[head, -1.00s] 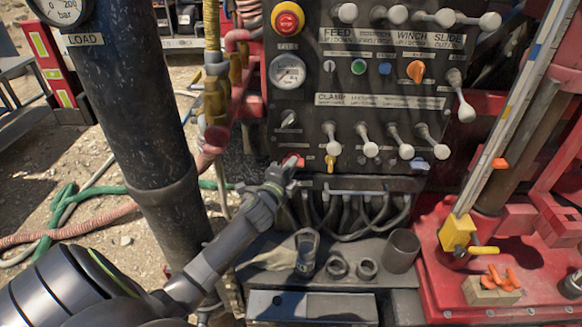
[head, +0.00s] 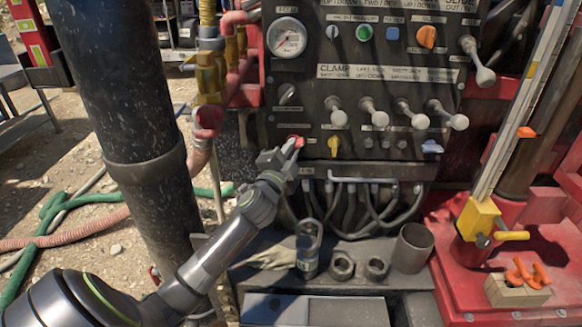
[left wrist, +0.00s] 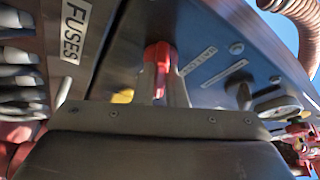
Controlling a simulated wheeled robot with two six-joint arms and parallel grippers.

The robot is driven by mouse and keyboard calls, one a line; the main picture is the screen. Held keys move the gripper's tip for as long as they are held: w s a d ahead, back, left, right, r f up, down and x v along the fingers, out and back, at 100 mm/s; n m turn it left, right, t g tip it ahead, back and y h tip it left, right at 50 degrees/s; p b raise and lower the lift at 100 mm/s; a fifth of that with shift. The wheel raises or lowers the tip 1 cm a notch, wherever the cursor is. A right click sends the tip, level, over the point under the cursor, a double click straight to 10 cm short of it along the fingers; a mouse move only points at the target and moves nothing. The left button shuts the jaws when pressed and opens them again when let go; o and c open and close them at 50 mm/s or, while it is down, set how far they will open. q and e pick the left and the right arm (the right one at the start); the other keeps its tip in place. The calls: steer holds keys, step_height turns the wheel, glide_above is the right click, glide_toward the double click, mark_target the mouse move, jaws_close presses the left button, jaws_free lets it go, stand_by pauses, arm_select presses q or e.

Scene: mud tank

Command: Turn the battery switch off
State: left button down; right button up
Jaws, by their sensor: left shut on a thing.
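The red switch handle (head: 297,140) sits at the lower left corner of the dark control panel (head: 300,108). My left gripper (head: 284,153) reaches up to it from below left, and its jaws are shut on the handle. In the left wrist view the red handle (left wrist: 159,57) stands between the two grey fingers (left wrist: 160,92). The fingers hide part of the handle and its mount, and I cannot read its on and off marks. My right gripper is not in view.
A yellow knob (head: 334,145) is close to the right of the switch, with several clamp levers (head: 371,112) above. Black cables (head: 350,205) hang below. A thick black column (head: 125,100) stands left of my arm. Metal cups (head: 411,248) stand on the ledge.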

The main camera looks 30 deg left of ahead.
arm_select(q)
steer(key=n+y+b, duration=0.2)
steer(key=n+b, duration=0.3)
steer(key=b, duration=0.1)
steer(key=n+y+b, duration=0.3)
steer(key=n+b, duration=0.3)
steer(key=b, duration=0.1)
steer(key=n+y+b, duration=0.2)
steer(key=n+b, duration=0.3)
steer(key=b, duration=0.1)
steer(key=shift+w+d+f+y, duration=0.15)
steer(key=shift+d+f+y, duration=0.05)
steer(key=shift+f+y, duration=0.2)
steer(key=shift+n+g+b, duration=0.3)
steer(key=shift+n+b, duration=0.15)
steer(key=shift+n, duration=0.05)
steer(key=shift+r, duration=0.1)
steer(key=c, duration=1.5)
jaws_free()
steer(key=shift+r, duration=0.1)
steer(key=shift+r, duration=0.1)
